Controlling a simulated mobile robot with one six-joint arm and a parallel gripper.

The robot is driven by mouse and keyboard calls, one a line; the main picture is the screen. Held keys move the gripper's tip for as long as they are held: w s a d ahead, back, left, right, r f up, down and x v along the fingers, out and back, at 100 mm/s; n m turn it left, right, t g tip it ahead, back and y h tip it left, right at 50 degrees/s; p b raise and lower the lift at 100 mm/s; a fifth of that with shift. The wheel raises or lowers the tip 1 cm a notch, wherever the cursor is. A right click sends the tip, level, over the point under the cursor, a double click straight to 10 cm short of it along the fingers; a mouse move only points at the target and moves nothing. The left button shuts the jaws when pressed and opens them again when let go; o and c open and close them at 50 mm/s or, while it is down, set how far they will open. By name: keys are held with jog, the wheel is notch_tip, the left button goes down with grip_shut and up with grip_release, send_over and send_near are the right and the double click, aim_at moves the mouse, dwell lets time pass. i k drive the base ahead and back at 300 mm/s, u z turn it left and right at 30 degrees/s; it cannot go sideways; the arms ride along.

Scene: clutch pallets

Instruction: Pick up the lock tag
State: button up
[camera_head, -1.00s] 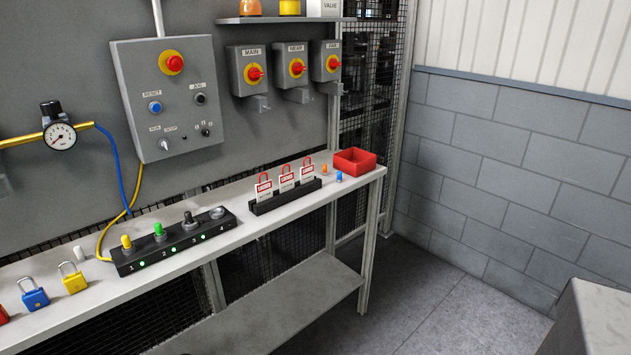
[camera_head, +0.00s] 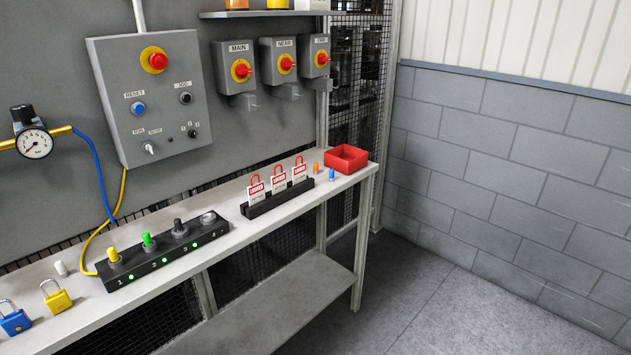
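Three lock tags stand upright in a row in a black slotted holder (camera_head: 262,208) on the grey bench. Each is a white card with a red-and-white band and a red loop on top: the left tag (camera_head: 256,191), the middle tag (camera_head: 279,180) and the right tag (camera_head: 299,171). My gripper is not in the head view, so its state is hidden.
Left of the holder is a black numbered strip (camera_head: 165,261) with knobs. A yellow padlock (camera_head: 56,297) and a blue padlock (camera_head: 14,319) stand farther left.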

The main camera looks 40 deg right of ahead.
aim_at(279, 180)
jog(key=z, duration=0.95)
jog(key=k, duration=1)
jog(key=i, duration=0.95)
